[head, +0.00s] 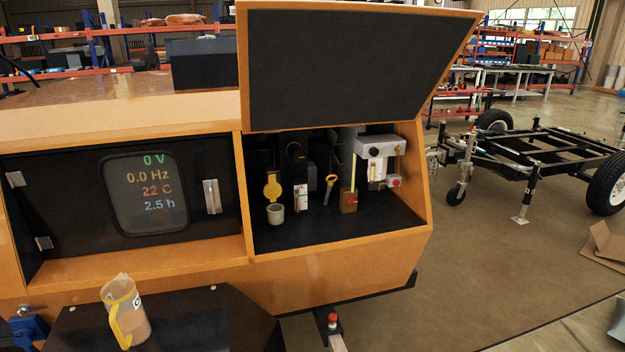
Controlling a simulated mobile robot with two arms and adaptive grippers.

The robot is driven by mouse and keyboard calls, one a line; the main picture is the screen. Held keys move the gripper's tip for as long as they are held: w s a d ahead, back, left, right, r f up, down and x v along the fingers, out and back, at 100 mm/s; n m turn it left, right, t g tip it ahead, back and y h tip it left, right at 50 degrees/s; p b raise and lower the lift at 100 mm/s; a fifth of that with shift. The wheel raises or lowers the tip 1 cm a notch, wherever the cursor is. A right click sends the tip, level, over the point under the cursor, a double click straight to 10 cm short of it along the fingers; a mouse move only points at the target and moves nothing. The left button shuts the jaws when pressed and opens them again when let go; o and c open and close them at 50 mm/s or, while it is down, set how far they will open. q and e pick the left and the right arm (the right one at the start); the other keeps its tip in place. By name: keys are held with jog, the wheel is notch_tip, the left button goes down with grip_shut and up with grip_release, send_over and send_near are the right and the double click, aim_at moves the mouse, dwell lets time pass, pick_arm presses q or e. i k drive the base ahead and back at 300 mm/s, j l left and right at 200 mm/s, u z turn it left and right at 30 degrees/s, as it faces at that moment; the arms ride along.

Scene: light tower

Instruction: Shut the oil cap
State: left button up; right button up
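The yellow oil cap (272,187) stands upright and open in the orange machine's open bay. It is just above and behind the short grey filler neck (275,213), whose top is uncovered. The cap seems joined to the neck on its back side, but the hinge is too small to make out clearly. Neither of my grippers shows in the head view, and nothing is touching the cap.
The raised lid (355,68) hangs above the bay. A yellow-handled jug (125,312) stands on a dark surface in front. The bay floor before the neck is clear.

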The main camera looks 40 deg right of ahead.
aim_at(272, 190)
jog(key=z, duration=1.15)
